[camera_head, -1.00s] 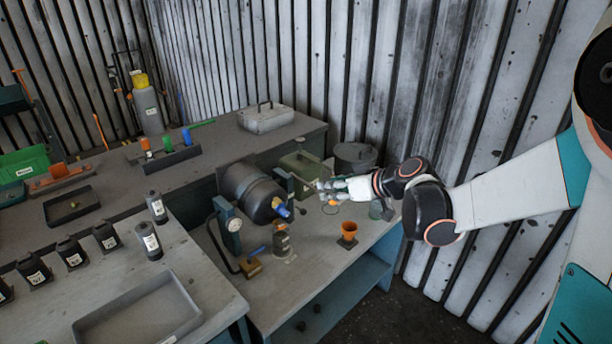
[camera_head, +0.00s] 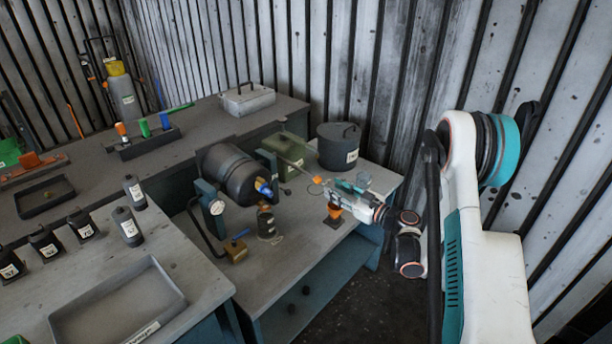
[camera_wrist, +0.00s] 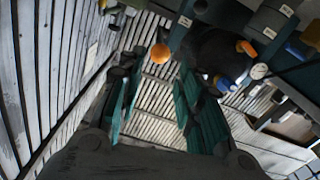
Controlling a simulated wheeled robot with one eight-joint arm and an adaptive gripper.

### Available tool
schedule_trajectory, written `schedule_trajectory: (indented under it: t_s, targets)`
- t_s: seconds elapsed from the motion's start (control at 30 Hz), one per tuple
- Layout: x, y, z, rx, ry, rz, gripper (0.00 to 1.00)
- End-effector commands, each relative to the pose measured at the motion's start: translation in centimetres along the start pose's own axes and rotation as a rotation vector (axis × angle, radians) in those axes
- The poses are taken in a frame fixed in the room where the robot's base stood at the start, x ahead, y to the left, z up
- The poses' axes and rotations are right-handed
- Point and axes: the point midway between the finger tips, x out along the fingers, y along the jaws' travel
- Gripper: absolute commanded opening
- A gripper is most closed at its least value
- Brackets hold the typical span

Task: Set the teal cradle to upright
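The teal cradle (camera_head: 212,206) stands on the right-hand bench and carries a dark drum (camera_head: 228,172). The drum lies tilted, with its blue-and-orange spout (camera_head: 264,188) toward the lower right. A thin lever runs from the cradle's far side to an orange ball knob (camera_head: 317,180). The knob also shows in the wrist view (camera_wrist: 160,54), just beyond and between my fingertips. My gripper (camera_head: 332,184) is open and empty, right beside the knob. Its two teal fingers show apart in the wrist view (camera_wrist: 157,88). I cannot tell whether a finger touches the knob.
An orange cup (camera_head: 334,210) stands below my gripper. A dark bottle (camera_head: 266,222) and a brass block with a blue lever (camera_head: 236,250) stand before the drum. A green box (camera_head: 290,150) and a lidded pot (camera_head: 338,146) stand behind. A grey tray (camera_head: 120,305) lies front left.

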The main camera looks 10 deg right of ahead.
Motion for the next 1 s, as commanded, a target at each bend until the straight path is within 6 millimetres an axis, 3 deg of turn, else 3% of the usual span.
schedule_trajectory:
  t_s: [0.23, 0.7, 1.0]
  targets:
    - [1.9, 0.0, 0.3, -0.005, 0.005, 0.001, 0.33]
    - [10.8, -0.1, 0.3, -0.003, 0.005, 0.000, 0.33]
    - [13.5, 0.1, 0.2, -0.003, 0.004, 0.002, 0.33]
